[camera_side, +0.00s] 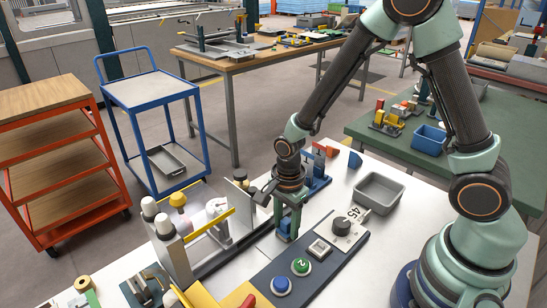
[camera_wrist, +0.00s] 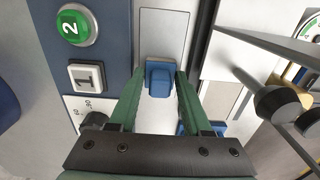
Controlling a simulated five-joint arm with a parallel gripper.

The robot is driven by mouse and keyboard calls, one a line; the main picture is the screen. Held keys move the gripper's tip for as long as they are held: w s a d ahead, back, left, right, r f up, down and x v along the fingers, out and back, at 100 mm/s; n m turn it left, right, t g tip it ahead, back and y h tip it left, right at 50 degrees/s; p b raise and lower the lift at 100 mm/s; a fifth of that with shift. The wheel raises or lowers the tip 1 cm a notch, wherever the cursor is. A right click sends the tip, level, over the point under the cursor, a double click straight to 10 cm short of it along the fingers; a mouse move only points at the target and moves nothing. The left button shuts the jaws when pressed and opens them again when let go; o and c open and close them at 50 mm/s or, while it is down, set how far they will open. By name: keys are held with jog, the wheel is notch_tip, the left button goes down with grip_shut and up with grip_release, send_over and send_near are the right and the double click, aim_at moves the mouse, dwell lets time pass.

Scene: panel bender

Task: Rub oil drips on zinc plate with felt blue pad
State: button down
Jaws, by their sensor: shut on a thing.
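My gripper (camera_side: 288,222) points down at the panel bender in the side view, its green fingers shut on the felt blue pad (camera_side: 283,232). In the wrist view the blue pad (camera_wrist: 159,76) sits between the two fingertips of my gripper (camera_wrist: 161,92). The pad is over a pale grey rectangular plate (camera_wrist: 165,27), which looks like the zinc plate. I cannot tell whether the pad touches it. In the side view my gripper hides part of this plate. I cannot make out any oil drips; the pad and fingers cover part of the surface.
A dark control strip with a green button (camera_side: 300,266), a blue button (camera_side: 282,285) and a black knob (camera_side: 342,226) runs close beside my gripper. The bender's yellow bar (camera_side: 211,224) stands to the left. A grey bin (camera_side: 379,192) is at the right.

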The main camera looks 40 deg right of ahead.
jog(key=shift+d, duration=1.9)
notch_tip(320, 180, up, 8)
jog(key=shift+r, duration=0.2)
